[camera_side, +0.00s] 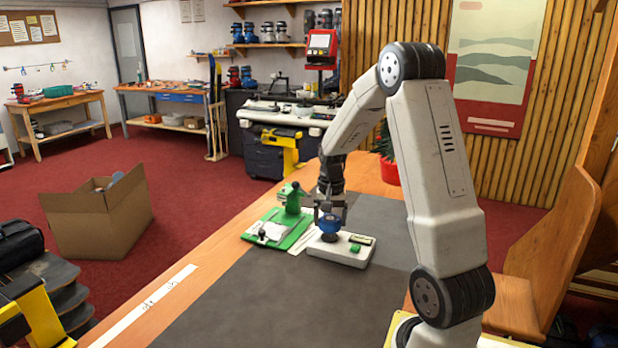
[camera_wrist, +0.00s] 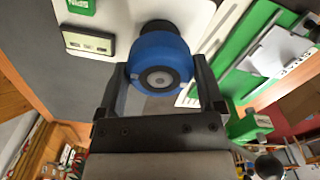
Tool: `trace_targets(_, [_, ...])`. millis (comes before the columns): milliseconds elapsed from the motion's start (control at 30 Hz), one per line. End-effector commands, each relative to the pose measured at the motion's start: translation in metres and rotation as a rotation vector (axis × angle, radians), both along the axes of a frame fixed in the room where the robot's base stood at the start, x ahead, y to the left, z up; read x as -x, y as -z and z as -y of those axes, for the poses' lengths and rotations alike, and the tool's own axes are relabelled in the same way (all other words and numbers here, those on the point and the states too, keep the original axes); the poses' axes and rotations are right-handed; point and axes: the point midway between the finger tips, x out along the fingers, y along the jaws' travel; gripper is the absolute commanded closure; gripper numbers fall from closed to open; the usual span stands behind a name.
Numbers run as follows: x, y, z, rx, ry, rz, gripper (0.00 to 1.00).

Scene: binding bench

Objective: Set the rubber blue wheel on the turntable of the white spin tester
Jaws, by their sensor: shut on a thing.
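The blue wheel (camera_wrist: 160,60) is held between the two fingers of my gripper (camera_wrist: 161,80), which is shut on it. In the side view the wheel (camera_side: 329,224) sits under my gripper (camera_side: 330,211), over the white spin tester (camera_side: 341,252). The tester also shows in the wrist view (camera_wrist: 118,18). Its dark turntable (camera_wrist: 172,28) is partly hidden behind the wheel in the wrist view. I cannot tell whether the wheel touches it.
A red pot (camera_side: 390,171) with a plant stands behind my arm.

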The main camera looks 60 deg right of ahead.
Motion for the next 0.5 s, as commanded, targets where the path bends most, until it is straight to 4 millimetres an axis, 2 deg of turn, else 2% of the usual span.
trace_targets(500, [0.0000, 0.0085, 0.0001, 0.000, 0.000, 0.000, 0.78])
